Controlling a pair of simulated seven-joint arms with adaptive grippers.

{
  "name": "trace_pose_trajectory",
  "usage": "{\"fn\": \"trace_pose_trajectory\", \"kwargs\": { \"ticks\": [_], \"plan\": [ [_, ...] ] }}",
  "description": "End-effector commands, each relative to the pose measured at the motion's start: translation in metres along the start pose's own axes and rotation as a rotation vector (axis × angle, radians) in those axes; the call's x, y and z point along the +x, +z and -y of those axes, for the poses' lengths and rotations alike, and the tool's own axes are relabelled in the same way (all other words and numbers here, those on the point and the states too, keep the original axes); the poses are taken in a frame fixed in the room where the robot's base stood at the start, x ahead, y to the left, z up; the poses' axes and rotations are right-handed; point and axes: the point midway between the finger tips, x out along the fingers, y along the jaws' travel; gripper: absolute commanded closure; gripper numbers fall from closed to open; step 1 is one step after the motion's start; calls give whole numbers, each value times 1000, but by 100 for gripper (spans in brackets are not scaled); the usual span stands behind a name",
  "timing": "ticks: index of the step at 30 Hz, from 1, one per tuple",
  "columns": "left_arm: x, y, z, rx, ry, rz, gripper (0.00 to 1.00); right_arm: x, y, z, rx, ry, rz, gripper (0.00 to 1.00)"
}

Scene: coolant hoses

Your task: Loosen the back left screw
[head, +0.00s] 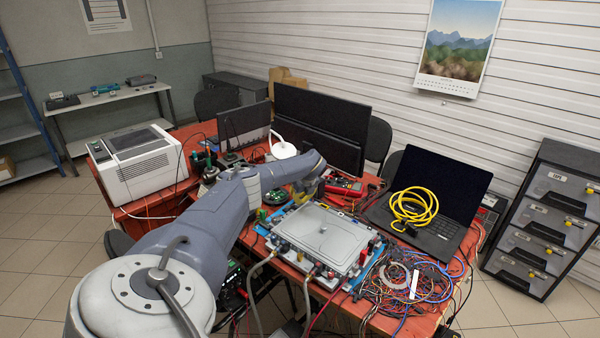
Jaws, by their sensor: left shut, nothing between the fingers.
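A flat light-grey metal plate unit (322,236) lies on a blue mat (350,284) on the red table, with hoses joined to its front edge. My left arm reaches over the table from the lower left. My left gripper (312,188) is at the back edge of the plate unit, near its back left part. It is small, partly hidden by its own wrist, and shut with nothing held. The back left screw is too small or too hidden to make out. My right gripper is not in view.
A laptop (465,186) with a coiled yellow cable (412,207) stands right of the plate. Tangled wires (405,290) crowd the front right. Monitors (322,125) stand behind, and a white box-shaped machine (138,165) stands at the left.

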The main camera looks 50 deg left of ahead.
Motion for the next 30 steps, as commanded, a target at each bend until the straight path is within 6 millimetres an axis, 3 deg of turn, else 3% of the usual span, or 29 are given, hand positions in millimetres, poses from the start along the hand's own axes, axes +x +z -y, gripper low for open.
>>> {"fn": "trace_pose_trajectory", "kwargs": {
  "ticks": [12,28,30],
  "plan": [
    [1,-2,0,-145,63,-4,100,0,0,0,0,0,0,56],
    [1,-2,0,-161,69,-4,100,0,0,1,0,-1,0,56],
    [1,-2,0,-161,69,-4,94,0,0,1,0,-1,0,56]
  ]
}}
